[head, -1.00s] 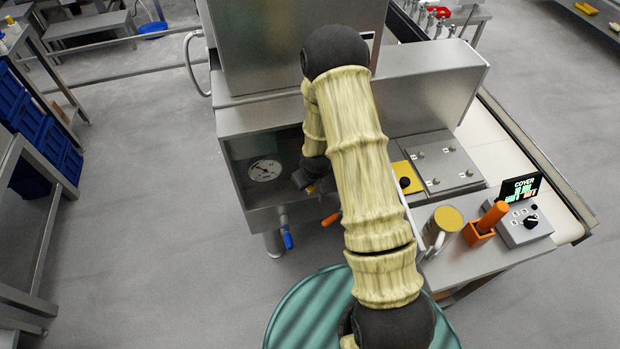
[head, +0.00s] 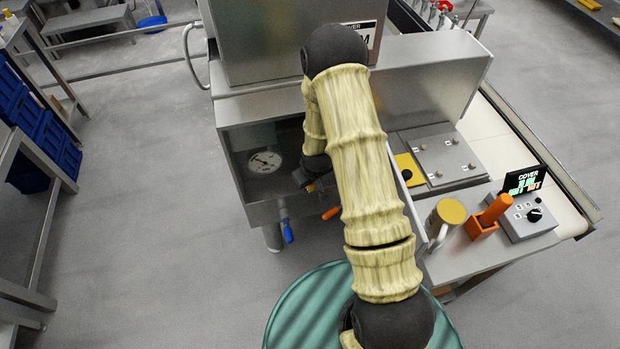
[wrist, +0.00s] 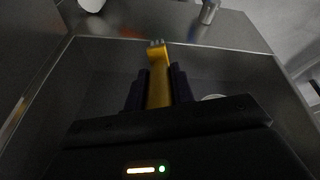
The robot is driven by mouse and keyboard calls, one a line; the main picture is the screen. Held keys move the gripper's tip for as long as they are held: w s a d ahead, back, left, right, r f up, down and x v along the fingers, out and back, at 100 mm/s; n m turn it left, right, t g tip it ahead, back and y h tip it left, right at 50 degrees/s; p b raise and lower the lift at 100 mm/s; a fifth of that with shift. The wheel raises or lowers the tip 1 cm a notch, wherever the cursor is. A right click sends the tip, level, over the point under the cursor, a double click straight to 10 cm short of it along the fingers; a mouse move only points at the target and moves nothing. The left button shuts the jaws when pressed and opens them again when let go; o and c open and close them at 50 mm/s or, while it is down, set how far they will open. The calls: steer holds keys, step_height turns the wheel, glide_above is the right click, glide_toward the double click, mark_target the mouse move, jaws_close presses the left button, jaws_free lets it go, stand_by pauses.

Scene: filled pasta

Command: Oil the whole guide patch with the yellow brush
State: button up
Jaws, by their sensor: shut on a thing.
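My gripper (wrist: 158,76) is shut on the yellow brush (wrist: 158,92), which stands between the two dark fingers with its greyish tip pointing up and away in the wrist view. In the head view my gripper (head: 308,180) is a dark shape at the open front of the steel machine (head: 240,125), mostly hidden by my arm. The brush is too small there to make out surely. The wrist view is dark and shows a grey metal recess (wrist: 85,62) around and below the brush. I cannot make out the guide patch or any oil film.
Blue (head: 287,231) and orange (head: 331,212) valve handles hang below.

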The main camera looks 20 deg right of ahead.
steer(key=shift+f+b, duration=0.65)
steer(key=shift+f, duration=0.15)
steer(key=shift+w, duration=0.1)
steer(key=shift+w, duration=1.9)
jaws_close()
steer(key=shift+r, duration=0.1)
steer(key=shift+s, duration=0.1)
steer(key=shift+a, duration=0.75)
